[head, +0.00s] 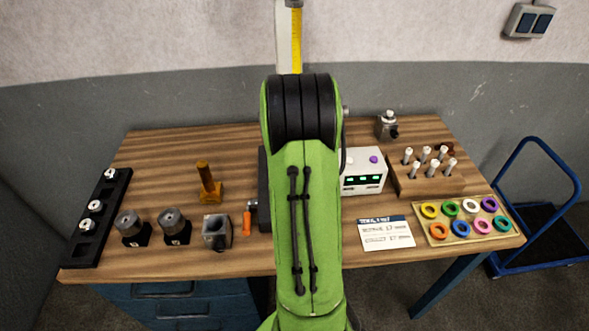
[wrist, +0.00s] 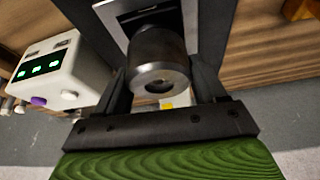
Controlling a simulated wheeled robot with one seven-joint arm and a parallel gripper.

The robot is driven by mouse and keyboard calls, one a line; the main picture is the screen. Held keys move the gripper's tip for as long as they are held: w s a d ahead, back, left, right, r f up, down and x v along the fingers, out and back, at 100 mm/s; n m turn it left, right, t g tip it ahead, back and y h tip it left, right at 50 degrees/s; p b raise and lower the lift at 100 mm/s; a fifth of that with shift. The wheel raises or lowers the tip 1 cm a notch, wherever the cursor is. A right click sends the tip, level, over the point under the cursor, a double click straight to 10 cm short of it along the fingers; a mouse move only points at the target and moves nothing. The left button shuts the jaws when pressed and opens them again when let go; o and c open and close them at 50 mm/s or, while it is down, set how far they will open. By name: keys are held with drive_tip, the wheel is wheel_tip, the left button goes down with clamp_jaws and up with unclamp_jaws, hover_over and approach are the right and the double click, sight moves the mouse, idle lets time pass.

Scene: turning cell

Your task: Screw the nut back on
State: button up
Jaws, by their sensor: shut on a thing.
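In the wrist view, the nut (wrist: 160,62) is a dark grey round metal piece with a paler front face and a hole off the middle of it. My gripper (wrist: 161,80) has a black finger on each side and is shut on the nut. Behind the nut is a dark machine body (wrist: 217,30) with a pale square metal frame (wrist: 112,14). I cannot tell whether the nut is threaded on there. In the head view, my green arm covers the gripper, the nut and most of the dark machine (head: 264,185).
A white box with green displays (head: 363,171) stands close to the right of the machine. A peg block (head: 430,182) and a ring tray (head: 464,221) are farther right. Left are a brown stand (head: 209,184), metal blocks (head: 217,232) and a black rack (head: 100,222).

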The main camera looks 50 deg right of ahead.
drive_tip(key=m, duration=0.1)
drive_tip(key=m+g, duration=0.1)
drive_tip(key=m, duration=0.1)
drive_tip(key=shift+w+a+f, duration=0.15)
drive_tip(key=shift+a, duration=0.25)
drive_tip(key=o, duration=0.8)
drive_tip(key=shift+c, duration=0.2)
drive_tip(key=o, duration=0.5)
drive_tip(key=shift+a, duration=0.2)
drive_tip(key=shift+c, duration=0.2)
drive_tip(key=shift+d+r, duration=0.15)
drive_tip(key=shift+r, duration=0.1)
drive_tip(key=a+v, duration=0.1)
drive_tip(key=v, duration=1.4)
drive_tip(key=shift+r+p, duration=0.15)
drive_tip(key=shift+p, duration=0.3)
drive_tip(key=shift+w+a, duration=0.1)
drive_tip(key=shift+a, duration=0.05)
